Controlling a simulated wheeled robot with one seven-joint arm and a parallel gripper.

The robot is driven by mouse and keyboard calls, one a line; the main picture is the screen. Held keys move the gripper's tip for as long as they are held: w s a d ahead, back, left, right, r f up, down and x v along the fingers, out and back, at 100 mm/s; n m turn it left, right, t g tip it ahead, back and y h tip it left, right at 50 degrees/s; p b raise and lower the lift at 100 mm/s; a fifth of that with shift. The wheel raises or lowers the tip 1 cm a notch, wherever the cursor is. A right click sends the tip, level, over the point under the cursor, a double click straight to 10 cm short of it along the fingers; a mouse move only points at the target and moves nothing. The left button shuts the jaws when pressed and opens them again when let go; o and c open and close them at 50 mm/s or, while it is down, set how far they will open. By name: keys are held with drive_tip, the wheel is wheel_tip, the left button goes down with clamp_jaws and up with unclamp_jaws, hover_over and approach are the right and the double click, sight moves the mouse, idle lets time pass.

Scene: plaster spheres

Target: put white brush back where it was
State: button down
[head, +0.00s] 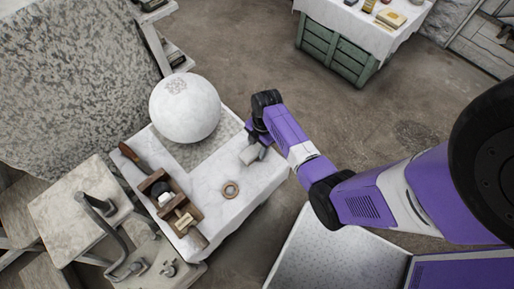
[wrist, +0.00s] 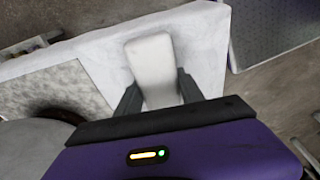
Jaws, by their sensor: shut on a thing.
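My gripper (head: 258,146) is over the right end of the white-topped table (head: 215,213). It is shut on a pale, block-shaped thing, which I take to be the white brush (head: 249,155). In the wrist view the brush (wrist: 153,62) sticks out between the two dark fingers (wrist: 158,92). Its held end is hidden by my gripper, and bristles cannot be made out. Whether it touches the tabletop, I cannot tell. The wooden caddy (head: 153,182) on the table's left side holds several small things, one of them white.
A large white sphere (head: 185,108) stands at the table's back, left of my gripper. A brown-handled tool (head: 130,155) lies by the caddy. A green crate table (head: 335,52) stands farther back.

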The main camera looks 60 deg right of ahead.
drive_tip(key=shift+f, duration=0.95)
drive_tip(key=shift+f, duration=0.1)
drive_tip(key=c, duration=0.7)
unclamp_jaws()
